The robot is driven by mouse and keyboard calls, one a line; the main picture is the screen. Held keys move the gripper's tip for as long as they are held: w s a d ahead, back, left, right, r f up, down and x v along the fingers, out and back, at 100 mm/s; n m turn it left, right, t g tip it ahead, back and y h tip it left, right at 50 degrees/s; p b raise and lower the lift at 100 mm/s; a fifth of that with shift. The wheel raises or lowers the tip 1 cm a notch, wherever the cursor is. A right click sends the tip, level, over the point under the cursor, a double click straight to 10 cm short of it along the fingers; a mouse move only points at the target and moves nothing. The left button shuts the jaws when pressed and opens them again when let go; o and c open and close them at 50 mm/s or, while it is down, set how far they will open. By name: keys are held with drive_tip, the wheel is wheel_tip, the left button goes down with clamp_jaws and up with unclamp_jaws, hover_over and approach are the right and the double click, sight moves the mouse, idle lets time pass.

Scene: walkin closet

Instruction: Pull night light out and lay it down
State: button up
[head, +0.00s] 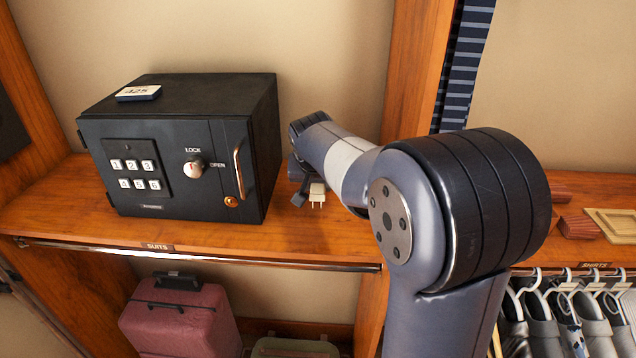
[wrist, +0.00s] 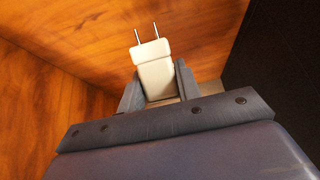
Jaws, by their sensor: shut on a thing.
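The night light (head: 317,194) is a small white plug-in block with two metal prongs. In the wrist view the night light (wrist: 155,70) sits between the two fingers of my gripper (wrist: 160,88), with its prongs pointing away from the gripper. In the head view my gripper (head: 308,192) is just right of the black safe, in front of the back wall. The prongs are free of any socket and point down toward the wooden shelf (head: 305,240). Whether the light touches the shelf I cannot tell. My arm hides part of the wall behind it.
A black safe (head: 180,155) with a keypad, knob and handle stands on the shelf to the left, a small numbered block (head: 138,93) on top. A wooden upright (head: 420,65) stands behind my arm. Bare shelf lies in front of the gripper. A hanging rail (head: 200,257) runs below.

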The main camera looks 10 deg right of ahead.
drive_tip(key=shift+f+b, duration=1)
drive_tip(key=shift+f, duration=0.3)
drive_tip(key=o, duration=1.2)
drive_tip(key=shift+c, duration=0.2)
drive_tip(key=b+v, duration=0.1)
drive_tip(key=v, duration=1)
drive_tip(key=shift+f, duration=0.15)
drive_tip(key=p+x, duration=0.1)
drive_tip(key=x, duration=1)
drive_tip(key=shift+w+r+p, duration=0.1)
drive_tip(key=shift+r+p, duration=0.3)
drive_tip(key=shift+r, duration=0.25)
